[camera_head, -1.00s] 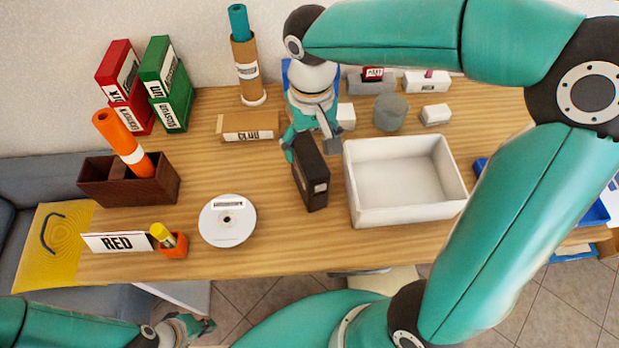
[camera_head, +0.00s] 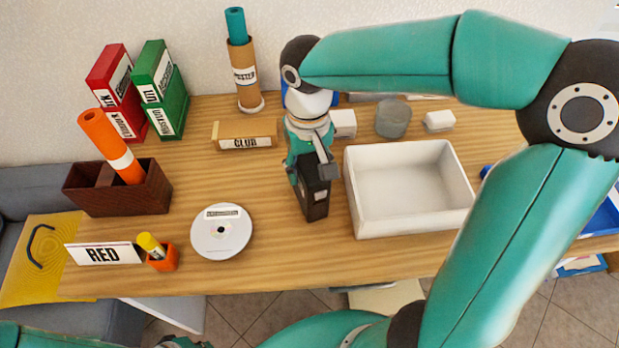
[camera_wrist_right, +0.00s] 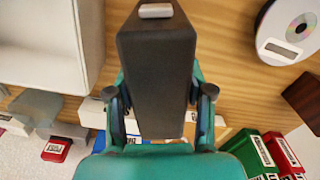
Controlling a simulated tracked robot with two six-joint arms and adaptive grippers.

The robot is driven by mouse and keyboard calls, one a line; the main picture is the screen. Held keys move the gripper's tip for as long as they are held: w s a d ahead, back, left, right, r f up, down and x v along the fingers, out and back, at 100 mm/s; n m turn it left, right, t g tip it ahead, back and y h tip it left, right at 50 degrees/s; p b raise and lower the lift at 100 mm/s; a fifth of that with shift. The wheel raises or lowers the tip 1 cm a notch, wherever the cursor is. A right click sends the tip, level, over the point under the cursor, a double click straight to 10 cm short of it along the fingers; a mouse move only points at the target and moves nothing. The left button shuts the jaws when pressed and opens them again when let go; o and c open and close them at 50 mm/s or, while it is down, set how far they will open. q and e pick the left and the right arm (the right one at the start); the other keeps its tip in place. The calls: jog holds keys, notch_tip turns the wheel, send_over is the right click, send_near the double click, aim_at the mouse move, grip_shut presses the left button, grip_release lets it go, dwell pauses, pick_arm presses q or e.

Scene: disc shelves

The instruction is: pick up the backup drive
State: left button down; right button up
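The backup drive, a black upright box (camera_head: 316,203) with a small pale label, stands on the wooden table left of the white tray. My right gripper (camera_head: 312,175) is over its upper part from behind, with a finger on each side. In the right wrist view the drive (camera_wrist_right: 157,75) fills the space between the fingers, and the pads seem to touch its sides. I see no clear gap under the drive. My left gripper (camera_head: 185,343) shows only as a sliver at the bottom edge, so its fingers cannot be judged.
The white tray (camera_head: 352,190) is close on the right of the drive and looks empty. A disc (camera_head: 221,240) lies to the left. Table in front of the drive is clear.

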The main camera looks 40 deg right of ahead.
grip_shut()
jog(key=shift+r, duration=0.1)
